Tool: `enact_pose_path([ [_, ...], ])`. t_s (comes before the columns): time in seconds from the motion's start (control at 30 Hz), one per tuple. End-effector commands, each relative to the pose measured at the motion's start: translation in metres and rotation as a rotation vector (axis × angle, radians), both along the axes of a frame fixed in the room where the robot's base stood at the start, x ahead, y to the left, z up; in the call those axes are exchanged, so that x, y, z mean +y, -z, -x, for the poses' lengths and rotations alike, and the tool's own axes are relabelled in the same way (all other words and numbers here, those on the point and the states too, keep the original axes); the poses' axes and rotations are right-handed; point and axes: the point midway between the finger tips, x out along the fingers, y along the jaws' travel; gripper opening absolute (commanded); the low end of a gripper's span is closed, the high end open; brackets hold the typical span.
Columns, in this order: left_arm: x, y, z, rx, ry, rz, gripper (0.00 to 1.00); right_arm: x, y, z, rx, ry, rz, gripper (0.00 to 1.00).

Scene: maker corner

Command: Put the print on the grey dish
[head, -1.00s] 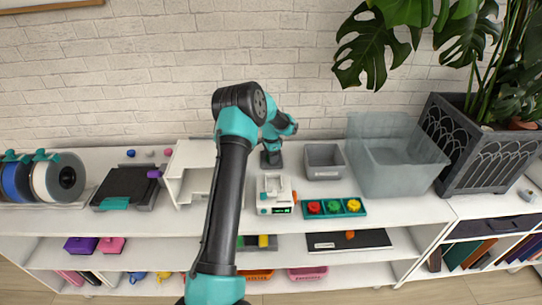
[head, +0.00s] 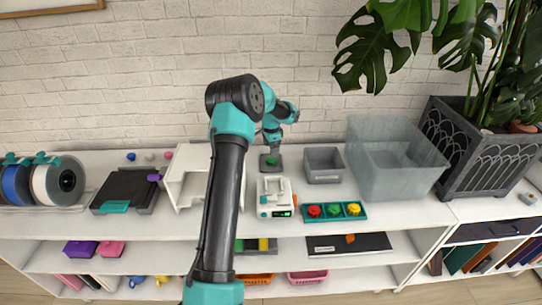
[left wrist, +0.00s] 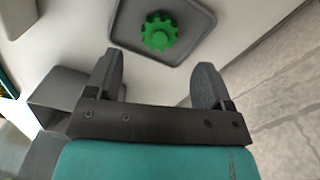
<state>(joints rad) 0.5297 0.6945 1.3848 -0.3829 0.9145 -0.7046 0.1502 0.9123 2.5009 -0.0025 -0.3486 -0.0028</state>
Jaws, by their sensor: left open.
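The green gear-shaped print (head: 271,161) lies flat on the small grey dish (head: 263,168) on the white shelf top. In the left wrist view the print (left wrist: 160,32) sits near the middle of the dish (left wrist: 197,22), inside its raised rim. My left gripper (head: 273,147) is just above the dish in the head view. In the left wrist view my left gripper (left wrist: 158,72) has its fingers wide apart with nothing between them, clear of the print. My right gripper is not in view.
A grey bin (head: 324,176) and large translucent tub (head: 400,185) stand right of the dish. A white machine (head: 272,195) and teal tray (head: 335,217) with red, green and yellow pieces are in front. A white open box (head: 178,190) is to the left.

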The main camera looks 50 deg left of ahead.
Motion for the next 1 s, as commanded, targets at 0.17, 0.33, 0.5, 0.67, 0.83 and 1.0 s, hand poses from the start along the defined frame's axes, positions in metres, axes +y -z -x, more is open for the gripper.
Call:
enact_pose_path([
  [0.17, 0.000, -0.033, 0.000, -0.001, 0.000, -0.001, 0.75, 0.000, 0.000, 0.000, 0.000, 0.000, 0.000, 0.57],
  [0.33, 0.000, -0.052, 0.000, 0.000, 0.000, 0.000, 0.75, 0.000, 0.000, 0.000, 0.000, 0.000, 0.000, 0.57],
  [0.5, 0.000, -0.057, 0.000, 0.001, 0.000, 0.001, 0.75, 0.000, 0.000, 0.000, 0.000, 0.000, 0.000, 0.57],
  [0.67, 0.000, -0.056, 0.000, 0.001, 0.000, 0.001, 0.75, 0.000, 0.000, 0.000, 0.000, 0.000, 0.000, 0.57],
  [0.83, 0.000, -0.056, 0.000, 0.001, 0.000, 0.001, 0.75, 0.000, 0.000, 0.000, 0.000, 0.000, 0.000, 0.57],
  [1.0, 0.000, -0.056, 0.000, 0.001, 0.000, 0.001, 0.75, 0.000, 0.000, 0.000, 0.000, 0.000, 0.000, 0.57],
])
